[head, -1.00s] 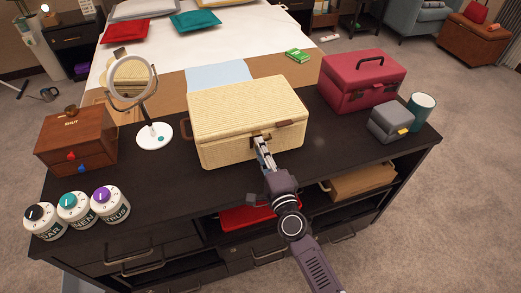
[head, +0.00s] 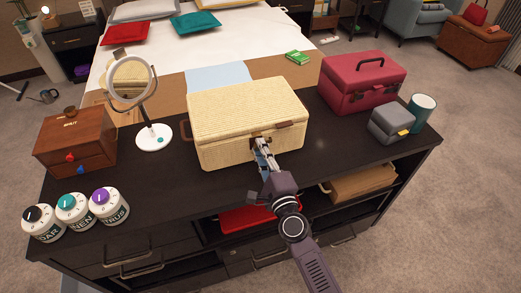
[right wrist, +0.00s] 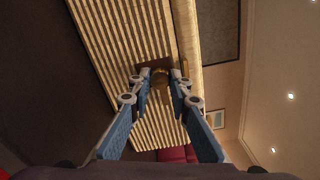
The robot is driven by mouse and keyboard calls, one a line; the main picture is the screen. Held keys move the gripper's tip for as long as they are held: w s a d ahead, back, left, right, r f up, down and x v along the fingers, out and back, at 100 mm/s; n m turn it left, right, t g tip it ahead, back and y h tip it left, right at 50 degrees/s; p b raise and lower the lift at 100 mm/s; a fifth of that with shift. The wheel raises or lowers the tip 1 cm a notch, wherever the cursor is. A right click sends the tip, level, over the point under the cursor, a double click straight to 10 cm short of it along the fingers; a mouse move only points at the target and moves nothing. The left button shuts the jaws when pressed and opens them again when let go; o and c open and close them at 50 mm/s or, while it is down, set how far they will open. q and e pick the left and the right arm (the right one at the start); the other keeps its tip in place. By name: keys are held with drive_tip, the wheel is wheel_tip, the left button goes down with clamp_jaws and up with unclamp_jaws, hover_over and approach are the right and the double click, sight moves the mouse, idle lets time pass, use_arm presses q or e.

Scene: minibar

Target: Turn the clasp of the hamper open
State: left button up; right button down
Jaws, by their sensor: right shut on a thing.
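The hamper (head: 240,112) is a cream woven box with a closed lid and brown handles, standing in the middle of the dark counter in the head view. Its clasp is a round brass piece on a brown plate on the front; in the right wrist view the clasp (right wrist: 160,76) lies between my fingertips. My right gripper (head: 261,147) is at the hamper's front and shut on the clasp, which its fingers partly hide in the head view. Both blue-grey fingers show in the right wrist view. My left gripper is not in view.
A round mirror (head: 132,82) and a wooden box (head: 75,142) stand to the left, with several dial-topped jars in front. A red case (head: 362,84), grey box (head: 390,124) and teal cup (head: 421,110) stand to the right. Counter between hamper and grey box is clear.

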drive_tip(key=c, duration=1.8)
unclamp_jaws()
drive_tip(key=shift+o, duration=0.2)
